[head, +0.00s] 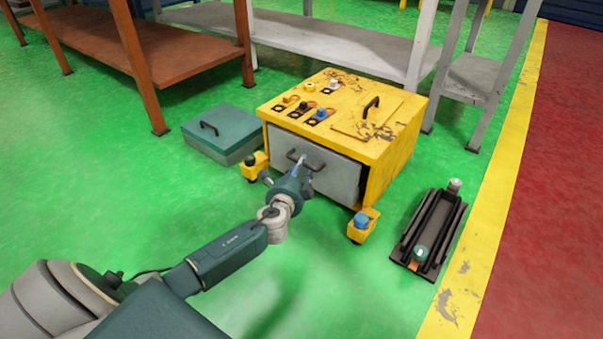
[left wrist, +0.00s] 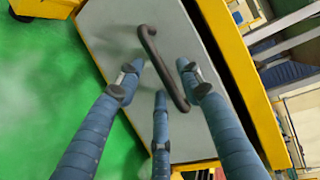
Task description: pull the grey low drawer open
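The grey low drawer (head: 338,178) is the front of a yellow cabinet (head: 395,150), and it looks closed. Its dark bar handle (head: 316,164) is on the upper part of the front. My left gripper (head: 303,165) is at this handle. In the left wrist view the drawer front (left wrist: 108,42) fills the middle, with the handle (left wrist: 163,68) running aslant. The blue fingers of my left gripper (left wrist: 160,82) are spread apart, with the handle between them. I cannot tell whether any finger touches it. My right gripper is not in view.
A teal lidded box (head: 222,135) stands left of the cabinet. A dark rail-like rack (head: 430,235) lies on the floor to the right. Small yellow corner feet (head: 362,226) stick out at the cabinet's base. The green floor in front is clear.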

